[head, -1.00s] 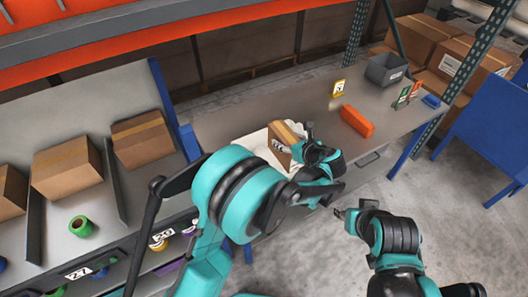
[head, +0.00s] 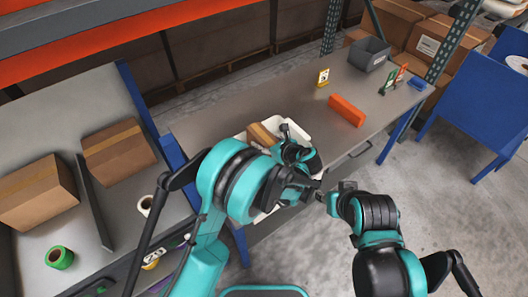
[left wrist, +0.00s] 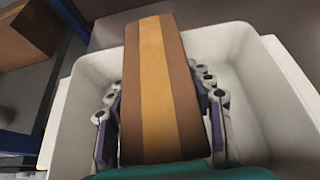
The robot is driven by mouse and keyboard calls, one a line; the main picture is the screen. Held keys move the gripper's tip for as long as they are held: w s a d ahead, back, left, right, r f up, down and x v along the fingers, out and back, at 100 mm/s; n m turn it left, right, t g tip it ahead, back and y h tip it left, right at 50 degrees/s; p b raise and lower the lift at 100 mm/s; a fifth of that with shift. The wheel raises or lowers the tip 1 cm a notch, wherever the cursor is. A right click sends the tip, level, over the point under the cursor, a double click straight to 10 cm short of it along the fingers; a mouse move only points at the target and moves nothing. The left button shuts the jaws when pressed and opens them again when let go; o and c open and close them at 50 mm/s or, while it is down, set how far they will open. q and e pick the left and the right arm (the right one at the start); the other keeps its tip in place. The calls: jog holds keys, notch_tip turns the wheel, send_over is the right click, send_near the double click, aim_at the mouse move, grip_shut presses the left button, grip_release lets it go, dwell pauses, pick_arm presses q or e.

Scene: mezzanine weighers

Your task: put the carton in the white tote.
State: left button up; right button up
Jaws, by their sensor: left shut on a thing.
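The brown carton (head: 262,135) with a tan tape strip is in my left gripper (head: 284,142), over the white tote (head: 302,131). In the left wrist view, the carton (left wrist: 160,85) stands between the two fingers of the left gripper (left wrist: 160,105), which are shut on its sides. The tote's pale walls (left wrist: 285,85) surround the carton and fingers in that view. Whether the carton touches the tote floor is hidden. My left arm covers much of the tote in the head view. My right gripper (head: 322,196) is in front of the bench, apart from the tote; its opening is unclear.
A grey bin (head: 369,54) is at the far end. Brown boxes (head: 118,150) and tape rolls (head: 60,257) lie on the left shelf. Bare bench lies between tote and block.

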pick_arm(q)
notch_tip(320, 180, down, 4)
jog(key=shift+b, duration=0.6)
jog(key=o, duration=1.6)
jog(key=shift+r, duration=0.1)
